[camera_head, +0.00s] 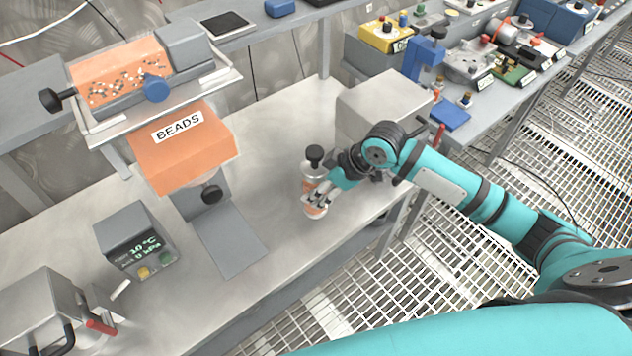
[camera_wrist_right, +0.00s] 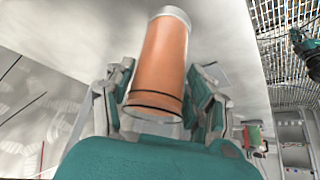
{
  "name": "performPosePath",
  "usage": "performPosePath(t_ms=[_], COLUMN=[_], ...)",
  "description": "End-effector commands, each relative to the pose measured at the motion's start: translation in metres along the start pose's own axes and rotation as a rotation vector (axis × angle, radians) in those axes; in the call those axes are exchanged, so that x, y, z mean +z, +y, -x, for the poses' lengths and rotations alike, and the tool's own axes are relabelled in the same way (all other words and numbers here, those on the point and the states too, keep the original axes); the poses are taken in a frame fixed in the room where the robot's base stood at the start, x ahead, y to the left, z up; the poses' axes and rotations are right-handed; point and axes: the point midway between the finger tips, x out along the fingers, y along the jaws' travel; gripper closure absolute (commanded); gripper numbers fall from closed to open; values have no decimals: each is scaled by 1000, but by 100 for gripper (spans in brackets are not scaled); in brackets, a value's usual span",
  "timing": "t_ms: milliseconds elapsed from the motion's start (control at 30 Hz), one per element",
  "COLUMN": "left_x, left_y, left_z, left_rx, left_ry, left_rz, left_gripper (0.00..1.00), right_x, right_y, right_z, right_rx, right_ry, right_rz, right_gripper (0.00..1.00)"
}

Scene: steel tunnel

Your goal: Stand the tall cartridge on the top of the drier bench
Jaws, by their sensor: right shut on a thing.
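The tall cartridge (camera_head: 312,180) is a clear cylinder with an orange filling and a black knob on top. It is upright at the bench's right part, at or just above the surface; I cannot tell which. My right gripper (camera_head: 318,198) is shut on it from the right side. In the right wrist view the orange cartridge (camera_wrist_right: 162,60) sits between the fingers of the right gripper (camera_wrist_right: 165,100). The drier bench (camera_head: 262,140) has a pale metal top. My left gripper is not in view.
An orange BEADS hopper (camera_head: 182,150) stands on the bench, with a grey plate (camera_head: 230,240) before it. A readout box (camera_head: 135,240) and a metal box (camera_head: 45,310) stand at left. A grey box (camera_head: 380,105) is behind my right gripper. Bare top lies between hopper and cartridge.

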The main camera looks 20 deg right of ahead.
Motion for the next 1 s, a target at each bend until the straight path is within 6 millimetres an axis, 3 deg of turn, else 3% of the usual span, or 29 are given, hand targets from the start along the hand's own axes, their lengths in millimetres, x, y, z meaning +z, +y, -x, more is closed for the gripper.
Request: performPosePath(t_ms=[200, 533, 800, 833, 1000], left_x=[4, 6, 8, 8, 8], left_y=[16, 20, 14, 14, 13], left_z=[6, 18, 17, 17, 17], left_rx=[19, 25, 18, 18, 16], left_ry=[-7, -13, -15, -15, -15], left_rz=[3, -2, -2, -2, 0], left_gripper=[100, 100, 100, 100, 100], right_x=[-14, 4, 6, 7, 7], right_y=[23, 23, 24, 24, 24], right_z=[-10, -38, -41, -41, -41], right_rx=[1, -1, 2, 1, 1], right_ry=[2, 0, 1, -1, -1], right_rz=[0, -1, 2, 1, 1], right_gripper=[92, 92, 92, 43, 22])
